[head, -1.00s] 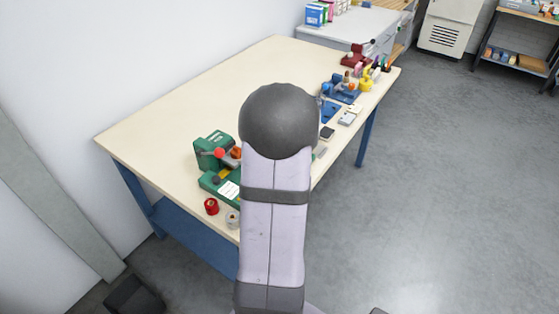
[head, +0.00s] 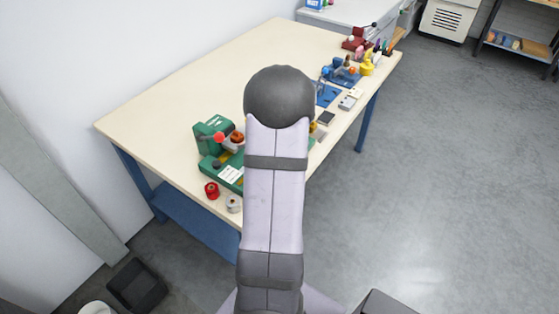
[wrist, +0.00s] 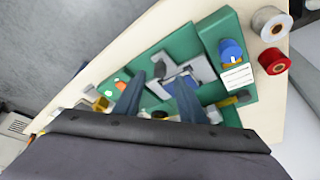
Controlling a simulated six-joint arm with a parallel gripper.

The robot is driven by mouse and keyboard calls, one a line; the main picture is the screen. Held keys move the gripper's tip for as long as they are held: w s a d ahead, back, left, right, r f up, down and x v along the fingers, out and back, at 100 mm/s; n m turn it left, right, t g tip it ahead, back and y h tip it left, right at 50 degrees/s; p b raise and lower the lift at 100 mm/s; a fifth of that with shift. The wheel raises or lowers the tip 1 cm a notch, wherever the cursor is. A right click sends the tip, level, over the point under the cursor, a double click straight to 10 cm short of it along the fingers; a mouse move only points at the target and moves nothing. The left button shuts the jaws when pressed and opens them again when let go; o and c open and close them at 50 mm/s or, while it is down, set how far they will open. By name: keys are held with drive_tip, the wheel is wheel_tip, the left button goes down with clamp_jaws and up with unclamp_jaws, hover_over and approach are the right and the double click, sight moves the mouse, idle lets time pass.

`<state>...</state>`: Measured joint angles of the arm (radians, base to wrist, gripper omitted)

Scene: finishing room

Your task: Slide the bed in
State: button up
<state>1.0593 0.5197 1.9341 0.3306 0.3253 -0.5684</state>
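A blue part (wrist: 231,52) and a white label (wrist: 237,77) are to the right. My gripper (wrist: 160,84) is over the base, its two dark fingers apart near the grey plate. A small dark knob shows between the fingertips; I cannot tell whether they touch it. The gripper is hidden behind my arm in the head view.
A red spool (head: 212,190) and a pale spool (head: 234,204) stand by the machine at the table's near edge. Blue tools (head: 342,72) and a dark red tool (head: 356,42) line the far right edge. The table's left and middle area (head: 215,80) is clear.

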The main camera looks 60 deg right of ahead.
drive_tip(key=shift+p+x, duration=0.3)
drive_tip(key=shift+x, duration=1.65)
drive_tip(key=shift+s, duration=0.1)
clamp_jaws()
